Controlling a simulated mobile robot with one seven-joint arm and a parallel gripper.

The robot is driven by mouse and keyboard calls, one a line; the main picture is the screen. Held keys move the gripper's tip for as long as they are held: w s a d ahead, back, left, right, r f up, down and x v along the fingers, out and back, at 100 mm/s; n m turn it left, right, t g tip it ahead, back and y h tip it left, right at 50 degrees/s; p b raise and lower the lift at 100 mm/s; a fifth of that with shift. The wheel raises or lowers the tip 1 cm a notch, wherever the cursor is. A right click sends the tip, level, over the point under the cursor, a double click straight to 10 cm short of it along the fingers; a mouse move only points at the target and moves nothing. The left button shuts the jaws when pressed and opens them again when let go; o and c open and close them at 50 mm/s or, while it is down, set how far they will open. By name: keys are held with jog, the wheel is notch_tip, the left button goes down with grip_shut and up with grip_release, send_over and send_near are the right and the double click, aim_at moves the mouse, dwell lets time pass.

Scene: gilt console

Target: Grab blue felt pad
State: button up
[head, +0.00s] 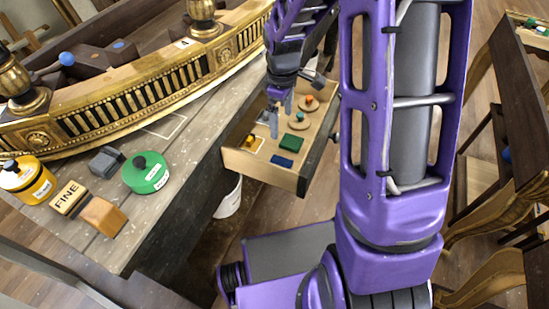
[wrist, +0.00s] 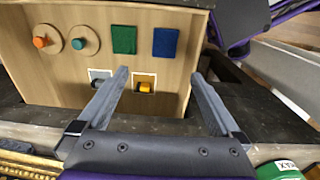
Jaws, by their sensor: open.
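The blue felt pad (head: 281,161) lies flat in the open wooden drawer (head: 264,175), near its front corner in the head view. In the wrist view the blue pad (wrist: 165,42) is at the far side of the drawer, right of the green felt pad (wrist: 124,39). The green pad also shows in the head view (head: 291,142). My gripper (head: 281,117) is over the drawer, open and empty. In the wrist view its fingers (wrist: 160,75) point towards the pads, with the blue pad beyond the fingertips.
Round wooden discs with an orange knob (wrist: 40,42) and a teal knob (wrist: 78,43) lie beside the pads. A yellow block (wrist: 146,86) on a framed square is between my fingers. A green tin (head: 146,172) and a yellow tin (head: 27,180) stand on the bench (head: 192,138).

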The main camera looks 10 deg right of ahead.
jog(key=b, duration=0.2)
send_over(280, 164)
notch_tip(280, 164, down, 11)
jog(key=shift+r, duration=0.1)
jog(key=shift+f+b, duration=0.35)
jog(key=shift+f, duration=3.1)
jog(key=c, duration=1.3)
